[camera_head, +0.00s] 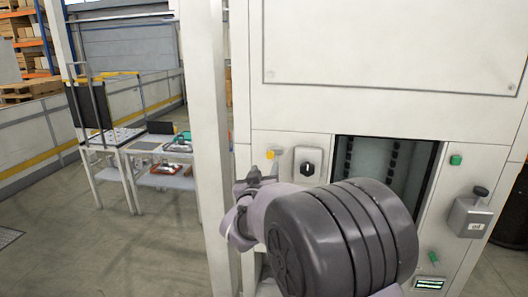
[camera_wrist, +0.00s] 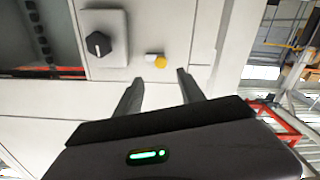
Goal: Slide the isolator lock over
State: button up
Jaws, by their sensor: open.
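A grey isolator box with a black rotary knob (camera_head: 307,168) is on the pale machine front, and it also shows in the wrist view (camera_wrist: 97,44). Beside it is a small yellow part (camera_head: 270,154) with a whitish tab, seen in the wrist view (camera_wrist: 157,61) too. I cannot tell for certain which part is the isolator lock. My gripper (camera_wrist: 160,77) is open and empty, its two fingers pointing at the panel with the yellow part just beyond and between the tips. In the head view my gripper (camera_head: 254,178) is just below the yellow part. Contact cannot be seen.
The dark machine opening (camera_head: 388,158) lies right of the isolator box. A green button (camera_head: 456,160) and a grey box with a black knob (camera_head: 470,217) are further right. A white post (camera_head: 207,130) stands close left. Tables (camera_head: 150,150) stand beyond open floor.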

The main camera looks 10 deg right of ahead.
aim_at(270, 156)
jog(key=p+x, duration=0.1)
jog(key=x, duration=1)
jog(key=shift+a+f, duration=0.1)
grip_shut()
dwell(0.8)
